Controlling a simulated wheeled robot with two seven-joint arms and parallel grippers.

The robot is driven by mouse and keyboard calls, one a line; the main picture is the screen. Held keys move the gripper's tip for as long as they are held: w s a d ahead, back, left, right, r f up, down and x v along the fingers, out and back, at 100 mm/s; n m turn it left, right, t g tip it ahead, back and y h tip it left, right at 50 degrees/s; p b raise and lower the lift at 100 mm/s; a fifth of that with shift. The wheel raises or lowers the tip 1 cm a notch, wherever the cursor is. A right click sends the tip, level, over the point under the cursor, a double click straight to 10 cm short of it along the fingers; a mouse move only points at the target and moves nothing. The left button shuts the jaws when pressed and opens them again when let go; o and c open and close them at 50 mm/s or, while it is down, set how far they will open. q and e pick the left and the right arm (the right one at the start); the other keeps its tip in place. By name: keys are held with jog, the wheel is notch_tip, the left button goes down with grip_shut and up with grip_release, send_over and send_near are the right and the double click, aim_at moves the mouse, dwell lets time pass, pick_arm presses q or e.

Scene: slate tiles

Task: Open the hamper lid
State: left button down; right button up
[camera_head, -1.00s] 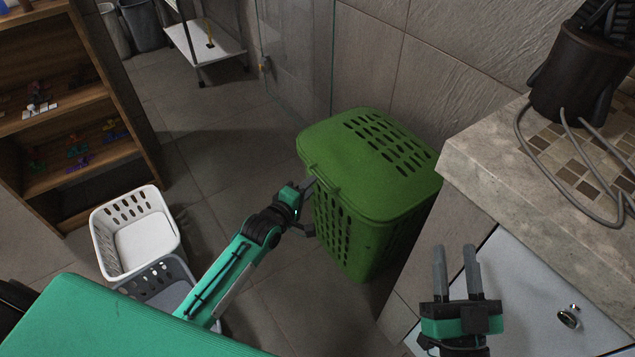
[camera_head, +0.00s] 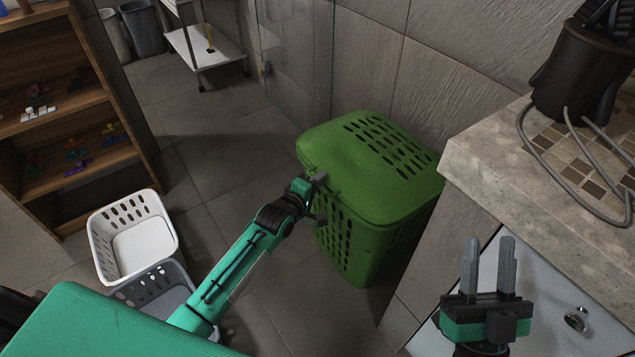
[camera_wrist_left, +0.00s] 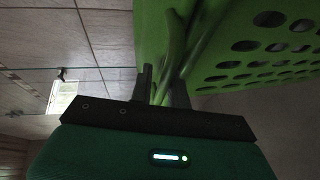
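The green hamper (camera_head: 352,240) stands on the floor against the wall, with slotted sides. Its green lid (camera_head: 350,160) lies shut on top, with slots toward the back. My left gripper (camera_head: 320,197) is at the hamper's front, just below the lid's front edge. In the left wrist view, its two dark fingers (camera_wrist_left: 163,88) stand on either side of a green strip at the lid's edge. I cannot tell whether they press on it. The fingertips are partly hidden. My right gripper (camera_head: 488,265) is open and empty, in front of the cabinet.
A stone counter (camera_head: 475,150) over a white cabinet (camera_head: 530,290) stands right of the hamper. A white basket (camera_head: 140,243) and a grey basket (camera_head: 150,290) are on the floor at left. A wooden shelf (camera_head: 120,155) stands at far left. The floor left of the hamper is clear.

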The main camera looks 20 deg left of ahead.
pick_arm(q)
jog(key=shift+s+f, duration=0.1)
jog(key=shift+f, duration=0.2)
